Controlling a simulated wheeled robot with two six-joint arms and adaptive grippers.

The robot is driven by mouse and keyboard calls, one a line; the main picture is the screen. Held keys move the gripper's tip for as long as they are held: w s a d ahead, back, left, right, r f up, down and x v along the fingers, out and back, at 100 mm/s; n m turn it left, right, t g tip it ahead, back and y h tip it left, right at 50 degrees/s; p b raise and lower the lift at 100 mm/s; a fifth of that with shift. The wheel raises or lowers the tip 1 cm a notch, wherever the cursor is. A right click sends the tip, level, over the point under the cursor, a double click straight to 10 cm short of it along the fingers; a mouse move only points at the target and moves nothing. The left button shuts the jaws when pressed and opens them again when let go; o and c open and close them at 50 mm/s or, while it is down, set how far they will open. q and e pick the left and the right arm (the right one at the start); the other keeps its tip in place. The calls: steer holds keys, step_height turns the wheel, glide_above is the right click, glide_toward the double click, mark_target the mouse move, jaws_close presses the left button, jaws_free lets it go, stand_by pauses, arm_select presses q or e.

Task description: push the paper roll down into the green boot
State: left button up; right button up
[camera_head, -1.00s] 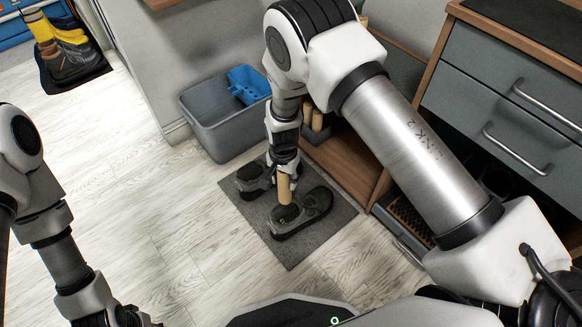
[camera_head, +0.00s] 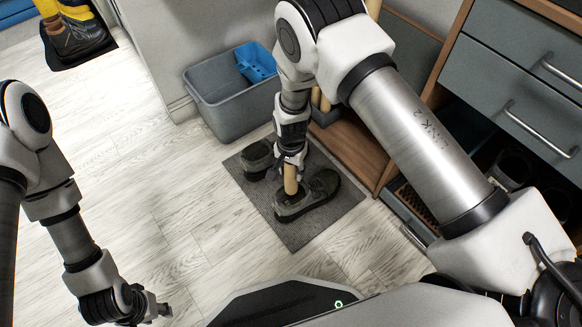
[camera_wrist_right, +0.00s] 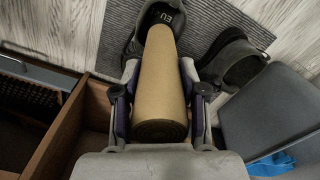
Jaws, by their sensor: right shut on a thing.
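My right gripper (camera_head: 292,160) is shut on the tan paper roll (camera_head: 290,181) and holds it about upright at the dark green boot (camera_head: 318,192) on the mat. In the right wrist view the roll (camera_wrist_right: 160,85) runs between the two fingers (camera_wrist_right: 158,108), with its far end at the boot's opening (camera_wrist_right: 151,22). I cannot tell how deep its end sits. The other dark green boot (camera_head: 257,160) stands to the left, partly behind my right gripper. My left gripper (camera_head: 160,309) is at the bottom left, away from the boots; its finger gap is unclear.
The boots stand on a grey mat (camera_head: 298,236). Behind it are a grey bin (camera_head: 225,112) with a blue basket (camera_head: 256,62) and a wooden shelf (camera_head: 350,155). Drawers (camera_head: 500,85) stand at right. Yellow and dark boots (camera_head: 78,32) are at top left. The floor at left is clear.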

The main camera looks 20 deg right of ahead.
mark_target(291, 190)
steer(key=shift+f+b, duration=3.9)
steer(key=shift+f, duration=1.7)
steer(key=o, duration=1)
step_height(291, 190, up, 12)
steer(key=shift+r, duration=0.1)
